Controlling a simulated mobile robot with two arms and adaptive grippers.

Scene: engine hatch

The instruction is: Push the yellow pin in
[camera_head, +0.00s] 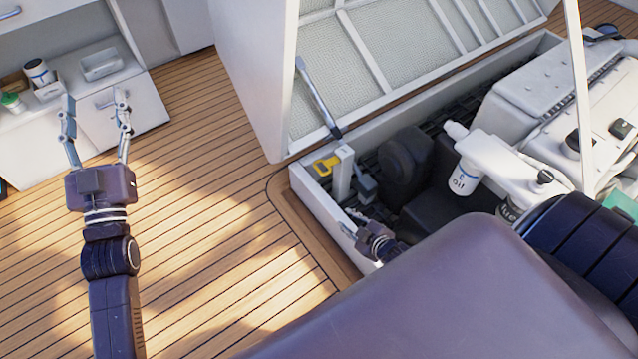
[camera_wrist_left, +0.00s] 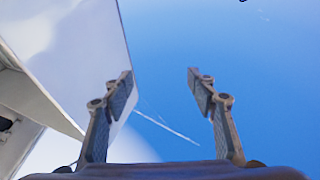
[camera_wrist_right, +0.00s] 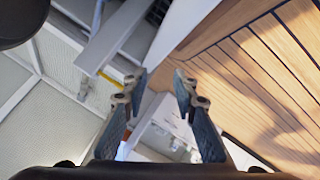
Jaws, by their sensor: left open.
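The yellow pin (camera_head: 328,165) shows as a yellow loop-like piece at the side of a white post (camera_head: 343,170) at the hatch's near corner. In the right wrist view a small yellow part (camera_wrist_right: 108,78) shows just left of the fingertips; the left finger partly covers that area. My right gripper (camera_head: 349,221) is low at the hatch's near edge, below the post in the head view and apart from the pin. Its fingers (camera_wrist_right: 159,80) are parted with nothing between them. My left gripper (camera_head: 94,97) is open and empty over the deck, far left of the pin.
The raised hatch lid (camera_head: 345,80) leans behind the post, with a grey strut (camera_head: 318,98) beside it. An oil bottle (camera_head: 467,165) and the white engine (camera_head: 545,95) fill the hatch. A cabinet with an open drawer (camera_head: 125,112) stands at left. The deck (camera_head: 215,210) between is clear.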

